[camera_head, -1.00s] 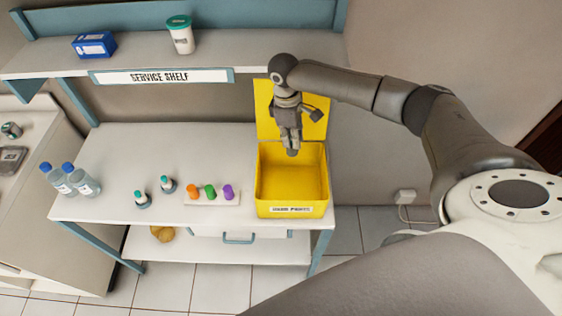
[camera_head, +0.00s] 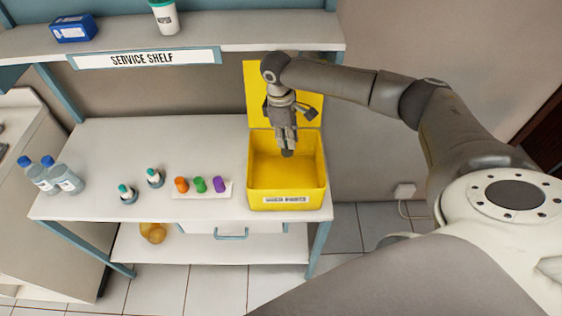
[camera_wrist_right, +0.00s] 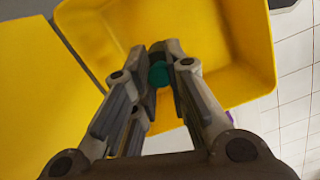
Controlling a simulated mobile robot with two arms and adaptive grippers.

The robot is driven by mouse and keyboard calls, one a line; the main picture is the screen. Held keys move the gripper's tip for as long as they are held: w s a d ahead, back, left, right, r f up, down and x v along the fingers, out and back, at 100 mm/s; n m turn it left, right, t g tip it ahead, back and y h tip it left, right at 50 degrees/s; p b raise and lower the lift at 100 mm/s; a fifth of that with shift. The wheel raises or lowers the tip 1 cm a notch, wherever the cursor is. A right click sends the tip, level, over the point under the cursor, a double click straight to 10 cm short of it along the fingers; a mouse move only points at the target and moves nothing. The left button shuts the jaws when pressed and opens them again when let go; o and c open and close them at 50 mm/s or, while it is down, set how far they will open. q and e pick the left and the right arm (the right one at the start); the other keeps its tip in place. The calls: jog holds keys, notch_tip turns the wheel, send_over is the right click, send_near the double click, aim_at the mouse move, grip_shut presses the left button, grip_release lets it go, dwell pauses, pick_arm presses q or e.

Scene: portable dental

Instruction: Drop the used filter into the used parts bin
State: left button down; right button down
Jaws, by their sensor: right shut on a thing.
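The used parts bin (camera_head: 286,198) is a yellow open box with its lid standing up at the back. It sits at the right end of the service table. My right gripper (camera_head: 286,150) points down over the bin's opening, near its back part. In the right wrist view my right gripper (camera_wrist_right: 160,72) is shut on a small teal thing (camera_wrist_right: 158,76), which I take for the used filter. The fingers hide much of it. Yellow bin walls (camera_wrist_right: 225,85) surround the fingertips there. My left gripper is not in view.
Orange, green and purple pieces lie on a white tray (camera_head: 188,195) left of the bin. Two small teal-topped bottles (camera_head: 127,194) and two blue-capped bottles (camera_head: 62,178) stand further left. The service shelf (camera_head: 240,40) overhangs behind.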

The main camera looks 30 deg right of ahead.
jog(key=c, duration=1.4)
grip_release()
jog(key=shift+o, duration=0.2)
jog(key=shift+r, duration=0.15)
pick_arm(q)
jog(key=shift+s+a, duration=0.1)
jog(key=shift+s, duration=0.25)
pick_arm(e)
notch_tip(320, 180, up, 12)
jog(key=w+a, duration=0.1)
jog(key=shift+f, duration=0.25)
